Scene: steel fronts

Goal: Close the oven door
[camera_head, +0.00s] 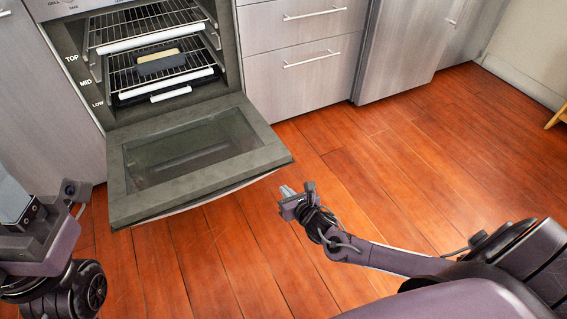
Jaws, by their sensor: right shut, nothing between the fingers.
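The oven (227,52) stands at the upper left with its grey door (125,163) folded down and open, its glass pane (190,148) facing up. Inside are wire racks (150,22), and a dark tray with a pale item (160,62) sits on the middle one. My right gripper (285,190) is shut and empty, just off the door's front right corner and apart from it in the picture. My left arm shows at the lower left, beside the door's left end. I cannot make out the left gripper's fingers.
Steel drawers (305,70) with bar handles stand right of the oven, and a cabinet front (410,45) is further right. A steel panel (45,110) is left of the oven. The wooden floor (420,150) is clear to the right. A wooden leg (557,116) shows at the right edge.

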